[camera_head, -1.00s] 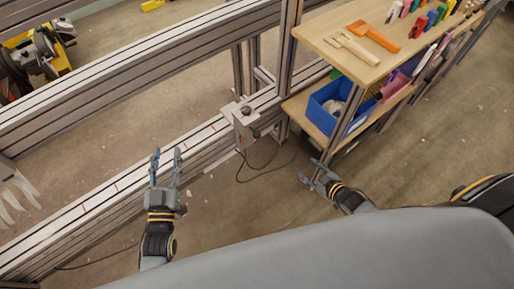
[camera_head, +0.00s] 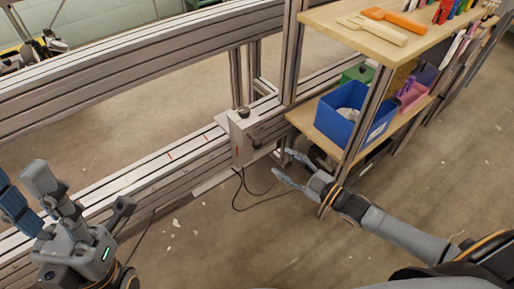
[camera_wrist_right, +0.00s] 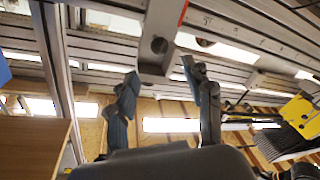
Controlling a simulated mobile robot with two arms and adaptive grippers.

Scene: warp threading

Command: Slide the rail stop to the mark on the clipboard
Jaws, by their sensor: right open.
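The rail stop (camera_head: 239,140), a grey metal block with black knobs, sits on the slotted metal rail (camera_head: 130,187). Red marks (camera_head: 170,156) show on the rail to its left. No clipboard can be made out. My right gripper (camera_head: 281,160) is open and empty, just right of and below the stop, apart from it. In the right wrist view, the stop (camera_wrist_right: 156,45) shows beyond and between the spread fingers (camera_wrist_right: 161,73). My left gripper (camera_head: 38,190) is large at the lower left, over the rail's near end; its finger gap is unclear.
A dark cable (camera_head: 240,190) hangs below the rail.

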